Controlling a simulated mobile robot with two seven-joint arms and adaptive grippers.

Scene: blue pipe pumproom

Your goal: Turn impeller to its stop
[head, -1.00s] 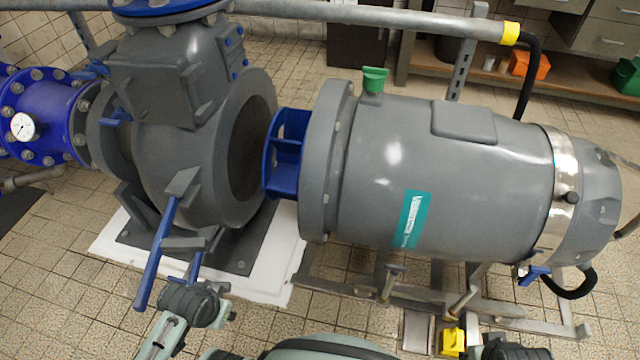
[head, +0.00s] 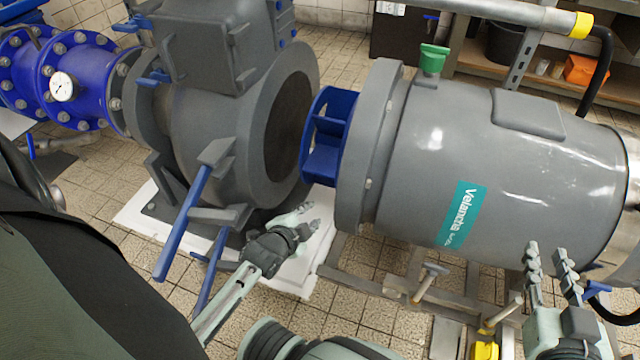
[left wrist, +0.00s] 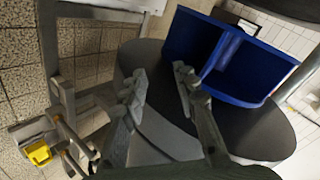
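The blue vaned impeller (head: 327,135) sits on the left face of the grey motor unit (head: 480,165), facing the round opening of the grey pump casing (head: 215,130), with a gap between them. My left gripper (head: 310,218) is below and left of the impeller, apart from it. In the left wrist view the impeller (left wrist: 222,58) is just beyond the fingers of my left gripper (left wrist: 158,85). They are spread with nothing between them. My right gripper (head: 548,255) is in front of the motor's right part, fingers apart and empty.
Blue lever bars (head: 182,225) stick out from the casing's front, left of my left gripper. A metal frame with a yellow part (head: 485,350) stands under the motor. A blue pipe with a gauge (head: 63,87) is at left. A bench (head: 500,75) stands behind.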

